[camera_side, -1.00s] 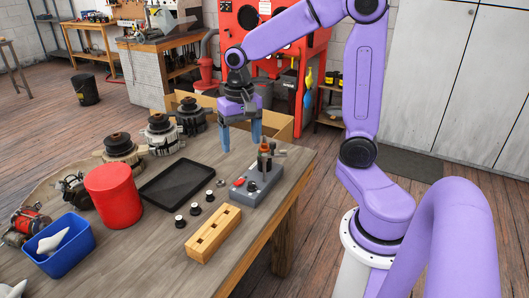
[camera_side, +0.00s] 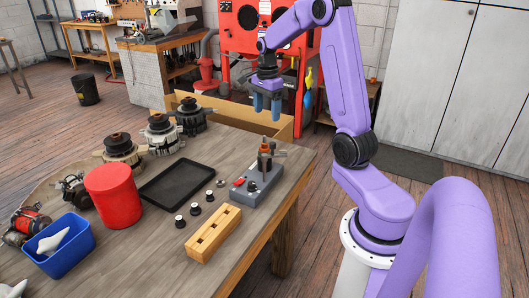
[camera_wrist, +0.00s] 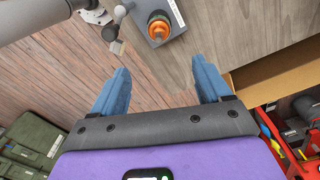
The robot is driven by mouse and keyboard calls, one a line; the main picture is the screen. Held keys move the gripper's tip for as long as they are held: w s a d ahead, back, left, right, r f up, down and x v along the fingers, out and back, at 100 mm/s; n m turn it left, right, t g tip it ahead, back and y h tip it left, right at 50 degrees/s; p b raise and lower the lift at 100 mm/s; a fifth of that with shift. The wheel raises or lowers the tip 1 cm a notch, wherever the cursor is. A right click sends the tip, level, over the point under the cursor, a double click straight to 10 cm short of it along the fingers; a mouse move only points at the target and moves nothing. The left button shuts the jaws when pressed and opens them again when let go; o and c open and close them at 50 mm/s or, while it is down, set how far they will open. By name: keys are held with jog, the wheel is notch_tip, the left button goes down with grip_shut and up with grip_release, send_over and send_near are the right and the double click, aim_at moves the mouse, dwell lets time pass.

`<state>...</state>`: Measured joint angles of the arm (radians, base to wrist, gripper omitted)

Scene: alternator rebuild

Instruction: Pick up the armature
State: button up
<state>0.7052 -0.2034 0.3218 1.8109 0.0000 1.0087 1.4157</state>
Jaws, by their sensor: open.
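What looks like the armature is a copper-coloured upright part (camera_side: 265,147) on a grey fixture block (camera_side: 258,186) near the table's right edge. In the wrist view its round orange top (camera_wrist: 159,26) shows from above on the fixture, near the top edge of the picture. My gripper (camera_side: 266,104) has blue fingers pointing down and is above and behind the fixture in the side view. In the wrist view my gripper (camera_wrist: 160,66) is open, with nothing between its fingers, and the orange top lies ahead of the fingertips.
The wooden table (camera_side: 140,245) also holds a black tray (camera_side: 177,184), red canister (camera_side: 112,195), blue bin (camera_side: 67,256), wooden block (camera_side: 213,234) and several alternator parts at the back. A cardboard box (camera_side: 235,117) stands behind the table. A metal arm juts from the fixture.

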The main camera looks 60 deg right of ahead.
aim_at(264, 142)
notch_tip(264, 142, down, 9)
jog(key=shift+f, duration=0.1)
jog(key=shift+w+a+f, duration=0.1)
jog(key=shift+a+f, duration=0.1)
jog(key=shift+f, duration=1.35)
jog(key=shift+w+a+f, duration=0.1)
jog(key=shift+a+f, duration=0.1)
jog(key=shift+f, duration=1.3)
grip_shut()
